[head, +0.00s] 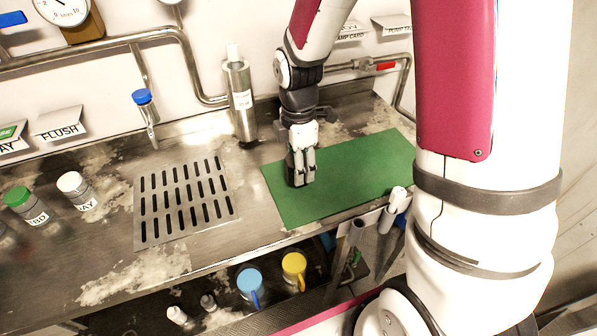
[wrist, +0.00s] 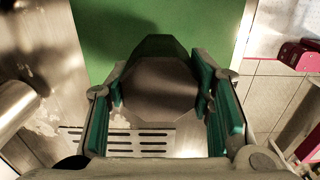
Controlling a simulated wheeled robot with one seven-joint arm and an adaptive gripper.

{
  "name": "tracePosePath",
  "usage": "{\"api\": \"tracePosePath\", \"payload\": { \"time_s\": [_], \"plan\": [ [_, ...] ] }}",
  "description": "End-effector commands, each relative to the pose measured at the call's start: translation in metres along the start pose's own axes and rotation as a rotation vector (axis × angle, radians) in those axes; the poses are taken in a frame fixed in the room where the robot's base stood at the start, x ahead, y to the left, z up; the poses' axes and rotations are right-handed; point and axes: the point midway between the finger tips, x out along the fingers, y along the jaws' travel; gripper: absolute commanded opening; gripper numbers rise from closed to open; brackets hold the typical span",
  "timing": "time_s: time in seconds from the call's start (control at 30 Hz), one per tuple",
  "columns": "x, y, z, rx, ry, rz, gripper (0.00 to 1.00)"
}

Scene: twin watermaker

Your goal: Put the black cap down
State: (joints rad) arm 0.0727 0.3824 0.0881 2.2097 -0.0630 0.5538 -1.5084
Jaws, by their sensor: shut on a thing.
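My gripper (head: 301,165) is low over the left part of the green mat (head: 350,178). In the wrist view, the green pads of my gripper (wrist: 165,105) are closed on both sides of the black cap (wrist: 158,88), a dark, many-sided piece with a flat face towards the camera. The green mat (wrist: 115,25) shows behind it. I cannot tell whether the cap touches the mat. In the head view the cap is not distinct from the dark fingers.
A slotted drain plate (head: 185,200) lies left of the mat. A steel cylinder (head: 240,100) stands behind, left of my gripper. Bottles with green (head: 25,205) and white caps (head: 75,190) stand at left. Blue (head: 250,283) and yellow mugs (head: 294,268) are below the front edge. The mat's right part is clear.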

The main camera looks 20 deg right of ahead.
Motion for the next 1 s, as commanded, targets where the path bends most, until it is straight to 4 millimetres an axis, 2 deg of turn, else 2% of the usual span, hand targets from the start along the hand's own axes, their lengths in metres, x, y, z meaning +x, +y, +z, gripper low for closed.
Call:
{"api": "tracePosePath", "payload": {
  "time_s": [0.13, 0.4, 0.73, 0.77, 0.83, 1.0],
  "plan": [
    [0.005, 0.003, 0.002, 0.0, 0.0, -0.002, 0.23],
    [0.035, 0.002, 0.001, 0.001, 0.0, -0.001, 0.23],
    [0.038, 0.003, 0.001, 0.0, 0.0, 0.0, 0.23],
    [0.039, 0.003, 0.001, 0.0, 0.0, 0.0, 0.5],
    [0.038, 0.003, 0.001, 0.0, 0.0, 0.0, 0.66],
    [0.038, 0.003, 0.001, 0.0, 0.0, 0.0, 0.68]
  ]
}}
